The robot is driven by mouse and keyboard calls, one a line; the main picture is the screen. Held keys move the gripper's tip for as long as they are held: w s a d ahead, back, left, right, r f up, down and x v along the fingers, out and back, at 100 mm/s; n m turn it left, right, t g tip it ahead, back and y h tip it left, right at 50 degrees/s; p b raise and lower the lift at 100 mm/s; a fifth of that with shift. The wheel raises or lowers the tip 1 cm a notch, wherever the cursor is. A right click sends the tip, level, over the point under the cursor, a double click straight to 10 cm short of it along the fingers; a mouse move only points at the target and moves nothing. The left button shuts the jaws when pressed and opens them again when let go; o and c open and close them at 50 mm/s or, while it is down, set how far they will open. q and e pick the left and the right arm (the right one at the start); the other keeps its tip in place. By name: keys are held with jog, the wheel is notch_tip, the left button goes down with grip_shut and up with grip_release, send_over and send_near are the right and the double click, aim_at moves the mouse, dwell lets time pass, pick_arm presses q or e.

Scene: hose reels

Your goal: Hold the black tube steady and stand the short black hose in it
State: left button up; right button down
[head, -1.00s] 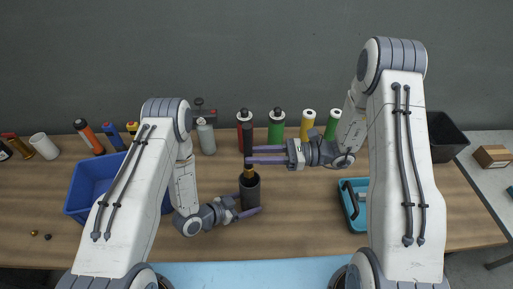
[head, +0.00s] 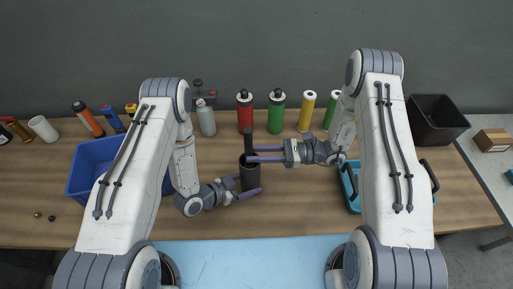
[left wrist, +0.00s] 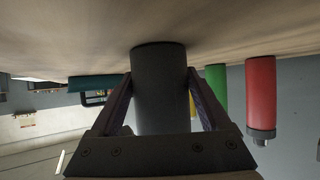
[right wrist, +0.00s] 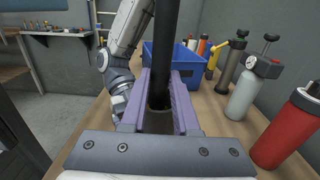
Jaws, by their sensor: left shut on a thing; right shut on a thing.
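The black tube (head: 250,180) stands upright on the table. My left gripper (head: 247,186) is shut on its sides; in the left wrist view the tube (left wrist: 159,88) fills the space between the fingers. The short black hose (head: 249,142) is upright above the tube. My right gripper (head: 266,154) is shut on it just over the tube's mouth. In the right wrist view the hose (right wrist: 163,45) runs down between the purple fingers toward the dark opening.
Red (head: 245,112) and green (head: 276,112) bottles, a yellow one (head: 307,110) and a grey one (head: 206,120) stand behind the tube. A blue bin (head: 88,165) is left, a teal tray (head: 350,190) right, a black bin (head: 438,120) far right.

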pick_arm(q)
jog(key=shift+s, duration=0.15)
pick_arm(e)
jog(key=shift+s+f, duration=0.1)
jog(key=shift+f, duration=1.9)
pick_arm(q)
jog(key=shift+d, duration=0.1)
pick_arm(e)
jog(key=c, duration=0.6)
grip_release()
jog(key=shift+s+f, duration=0.1)
pick_arm(q)
jog(key=shift+o, duration=0.4)
jog(key=shift+w+a+f, duration=0.15)
jog(key=shift+w+a, duration=0.05)
jog(key=shift+d, duration=0.1)
pick_arm(e)
jog(key=d, duration=0.4)
jog(key=d+r, duration=0.1)
jog(key=d, duration=0.7)
jog(key=shift+w+d+r, duration=0.1)
jog(key=shift+w+r, duration=0.05)
jog(key=shift+w, duration=0.15)
